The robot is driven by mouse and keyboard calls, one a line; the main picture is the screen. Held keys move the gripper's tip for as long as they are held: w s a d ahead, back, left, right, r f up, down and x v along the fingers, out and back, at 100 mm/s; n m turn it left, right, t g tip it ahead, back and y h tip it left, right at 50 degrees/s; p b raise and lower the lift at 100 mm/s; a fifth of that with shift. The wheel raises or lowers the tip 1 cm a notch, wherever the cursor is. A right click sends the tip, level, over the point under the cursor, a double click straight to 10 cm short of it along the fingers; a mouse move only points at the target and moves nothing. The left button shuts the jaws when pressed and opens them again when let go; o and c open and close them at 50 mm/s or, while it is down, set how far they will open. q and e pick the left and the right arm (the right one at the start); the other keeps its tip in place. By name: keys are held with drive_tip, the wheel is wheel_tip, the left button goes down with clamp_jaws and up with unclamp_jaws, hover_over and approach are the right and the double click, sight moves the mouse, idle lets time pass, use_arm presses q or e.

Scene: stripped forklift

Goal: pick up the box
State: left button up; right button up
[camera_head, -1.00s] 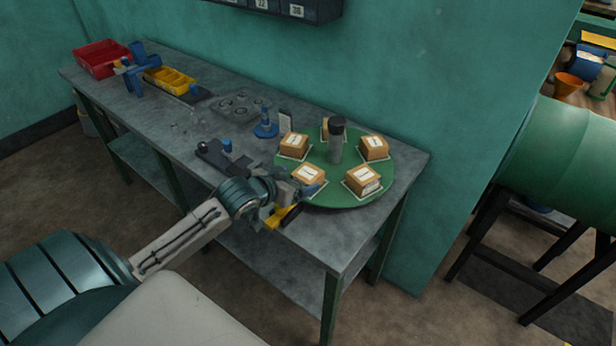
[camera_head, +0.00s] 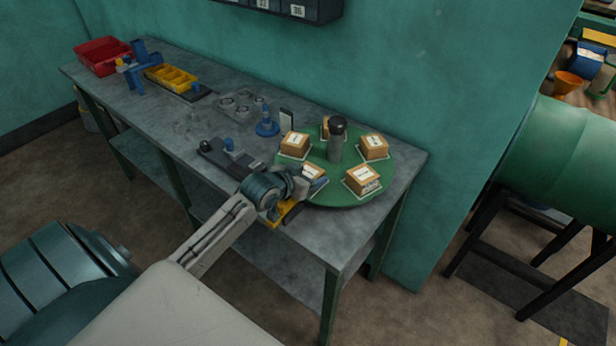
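Several small tan boxes with white labels stand around a green round turntable (camera_head: 335,193) on the workbench. One box (camera_head: 313,171) at the turntable's near left is partly hidden behind my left gripper (camera_head: 316,186). Other boxes stand at the left (camera_head: 295,143), far side (camera_head: 326,127), right (camera_head: 374,146) and near right (camera_head: 362,179). My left gripper reaches the turntable's near-left edge, right beside the near-left box. Its fingers are small and partly hidden, so I cannot tell whether they are open or touch the box. My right gripper is not in view.
A dark grey cylinder (camera_head: 336,140) stands upright at the turntable's middle. A blue-based tool (camera_head: 267,126) and a dark fixture (camera_head: 228,155) are on the bench to the left. A red bin (camera_head: 102,56) and yellow tray (camera_head: 170,78) sit at the far left.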

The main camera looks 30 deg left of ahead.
use_arm(q)
drive_tip(key=c, duration=0.7)
drive_tip(key=shift+w+r, duration=0.1)
